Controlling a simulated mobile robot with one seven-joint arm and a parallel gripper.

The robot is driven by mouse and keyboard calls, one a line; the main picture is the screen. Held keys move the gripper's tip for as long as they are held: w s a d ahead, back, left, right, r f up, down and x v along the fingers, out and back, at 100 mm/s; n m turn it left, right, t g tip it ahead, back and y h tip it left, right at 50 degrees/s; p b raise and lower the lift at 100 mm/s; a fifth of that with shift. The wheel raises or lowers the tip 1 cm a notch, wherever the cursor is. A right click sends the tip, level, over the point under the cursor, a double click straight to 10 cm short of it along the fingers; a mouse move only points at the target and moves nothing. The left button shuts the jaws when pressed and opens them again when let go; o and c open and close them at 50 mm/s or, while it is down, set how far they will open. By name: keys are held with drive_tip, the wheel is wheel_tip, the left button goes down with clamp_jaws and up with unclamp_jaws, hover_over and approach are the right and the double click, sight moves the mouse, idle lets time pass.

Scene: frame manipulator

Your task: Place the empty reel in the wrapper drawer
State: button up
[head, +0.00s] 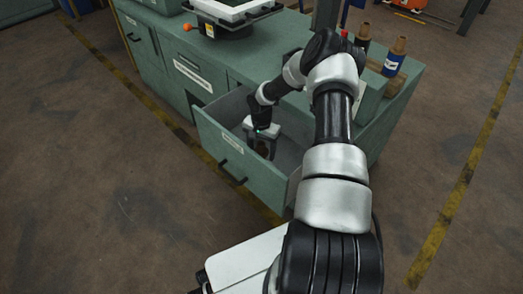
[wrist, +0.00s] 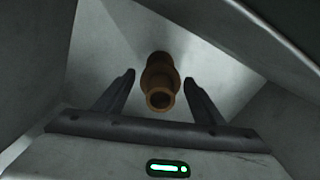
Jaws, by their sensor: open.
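The wrapper drawer (head: 222,150) is pulled open from the green cabinet in the head view. My gripper (head: 262,150) reaches down inside it. In the wrist view the empty reel (wrist: 159,82), a bare brown spool, lies in the drawer against its pale inner surface (wrist: 110,50). My gripper (wrist: 160,100) also shows there, its two dark fingers spread apart on either side of the reel's near end. Gaps show between the fingers and the reel. In the head view the reel is mostly hidden by my gripper.
Several reels stand on the right end of the cabinet, one with a blue wrap (head: 394,64). A framed tray with an orange knob (head: 187,27) sits on the cabinet top (head: 262,48). Drawer walls surround my gripper closely. The floor (head: 110,210) left of the drawer is clear.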

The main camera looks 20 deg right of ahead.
wheel_tip(320, 180, up, 12)
drive_tip(key=p, duration=0.3)
drive_tip(key=shift+r, duration=0.15)
idle(1.2)
